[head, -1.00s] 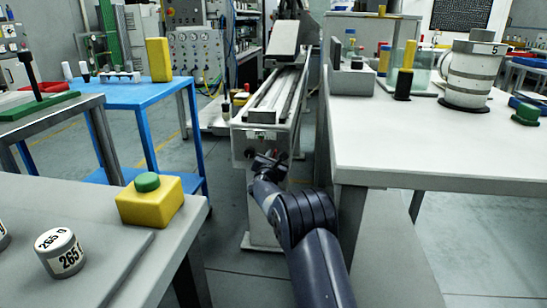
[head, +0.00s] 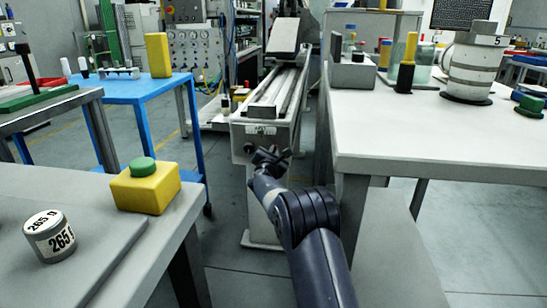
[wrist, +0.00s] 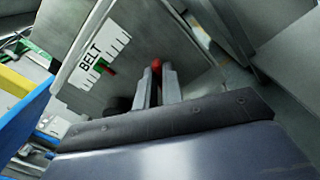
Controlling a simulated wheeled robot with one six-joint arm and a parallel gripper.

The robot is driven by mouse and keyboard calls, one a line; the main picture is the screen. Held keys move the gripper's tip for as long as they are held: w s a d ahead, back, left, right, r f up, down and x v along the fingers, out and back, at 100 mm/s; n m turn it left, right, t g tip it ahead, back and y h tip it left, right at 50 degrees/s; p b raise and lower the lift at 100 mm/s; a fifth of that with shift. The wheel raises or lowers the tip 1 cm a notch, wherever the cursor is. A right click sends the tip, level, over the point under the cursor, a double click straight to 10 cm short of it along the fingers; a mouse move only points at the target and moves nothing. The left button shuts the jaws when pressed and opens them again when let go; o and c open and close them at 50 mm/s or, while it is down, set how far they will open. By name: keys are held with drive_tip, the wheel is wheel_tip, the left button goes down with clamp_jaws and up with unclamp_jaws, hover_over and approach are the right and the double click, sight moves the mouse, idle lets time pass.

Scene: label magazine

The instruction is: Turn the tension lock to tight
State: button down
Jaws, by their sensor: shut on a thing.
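The conveyor's front end plate (head: 262,131) faces me, with a white label strip. In the wrist view the plate (wrist: 155,35) shows a "BELT" label (wrist: 95,68) with a scale and small red and green marks. My gripper (head: 271,154) is at this plate. In the wrist view its two grey fingers (wrist: 157,76) are shut on a small red-tipped part, which I take as the tension lock (wrist: 156,64). Most of the lock is hidden between the fingers, so its setting cannot be read. A dark round knob (wrist: 117,105) sits left of the fingers.
A white table (head: 430,135) stands close on the right, its leg near my arm. A grey bench (head: 100,240) at the left front holds a yellow box with a green button (head: 146,186) and a labelled canister (head: 50,237). A blue table (head: 130,92) stands behind it.

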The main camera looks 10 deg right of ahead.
drive_tip(key=m, duration=0.5)
drive_tip(key=m+b, duration=0.1)
drive_tip(key=m, duration=0.4)
drive_tip(key=shift+d+f, duration=0.1)
drive_tip(key=shift+f, duration=0.1)
drive_tip(key=shift+m, duration=0.4)
drive_tip(key=c, duration=1.5)
unclamp_jaws()
drive_tip(key=shift+c, duration=0.2)
drive_tip(key=shift+s, duration=0.1)
drive_tip(key=v, duration=1)
drive_tip(key=shift+s+p, duration=0.35)
drive_tip(key=shift+p, duration=0.1)
